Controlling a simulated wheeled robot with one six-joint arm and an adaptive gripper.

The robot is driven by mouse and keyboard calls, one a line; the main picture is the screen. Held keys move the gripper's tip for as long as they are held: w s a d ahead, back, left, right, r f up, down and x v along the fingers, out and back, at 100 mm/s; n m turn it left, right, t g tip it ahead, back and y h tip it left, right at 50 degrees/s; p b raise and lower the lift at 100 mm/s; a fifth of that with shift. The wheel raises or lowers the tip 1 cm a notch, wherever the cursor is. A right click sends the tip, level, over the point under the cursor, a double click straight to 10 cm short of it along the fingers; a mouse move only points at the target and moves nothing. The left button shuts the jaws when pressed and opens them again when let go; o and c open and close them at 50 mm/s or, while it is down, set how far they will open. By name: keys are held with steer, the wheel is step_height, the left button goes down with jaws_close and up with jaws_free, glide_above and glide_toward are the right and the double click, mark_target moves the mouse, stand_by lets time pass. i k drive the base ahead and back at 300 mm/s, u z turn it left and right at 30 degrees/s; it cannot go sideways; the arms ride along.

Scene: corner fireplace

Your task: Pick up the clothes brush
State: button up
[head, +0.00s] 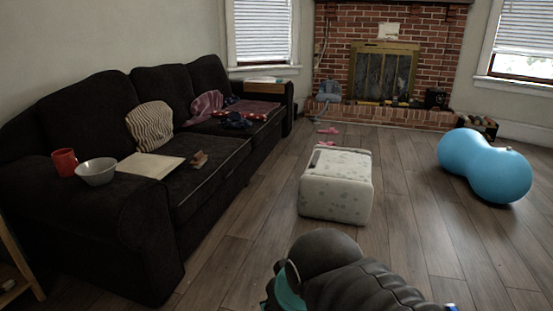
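A small brown object (200,159), which looks like the clothes brush, lies on the dark sofa's (215,177) seat. It is just right of a flat cream board or folder (150,166). It is too small to tell bristles from handle. Part of my own dark arm shows at the bottom middle, in front of the sofa and to its right. My gripper's fingers do not show, so its opening cannot be seen.
A striped cushion (150,125), a grey bowl (96,171) and a red mug (65,161) are on the sofa. A pale ottoman (337,186) and a blue peanut ball (485,168) stand on the wooden floor. Bare floor lies between sofa and ottoman.

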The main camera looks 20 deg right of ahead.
mark_target(199, 158)
steer(key=z, duration=0.35)
steer(key=i, duration=2.9)
steer(key=u, duration=0.3)
